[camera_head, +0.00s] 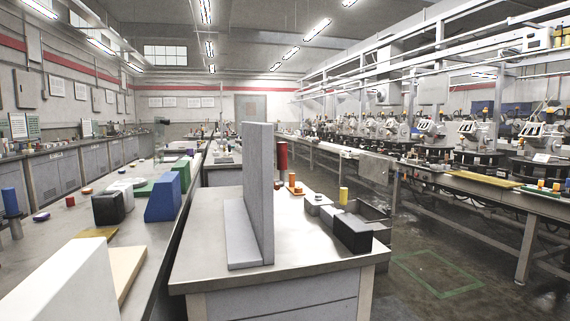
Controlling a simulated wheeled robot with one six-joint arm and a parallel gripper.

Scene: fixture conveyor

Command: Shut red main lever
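An upright red cylinder (282,155) stands just behind the right edge of a tall grey upright plate on the middle bench. It may be the red main lever's handle, but its lower part and mount are unclear, so I cannot tell its position. The grey plate (259,190) rises from a flat grey foot (241,235) and hides part of what is behind it. My gripper is not in view.
The middle bench (215,255) also holds a black block (353,233), a yellow cylinder (343,195) and an orange piece (296,187). The left bench carries a blue block (168,193) and a large white block (65,285). Open floor (440,275) lies at right before the conveyor line.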

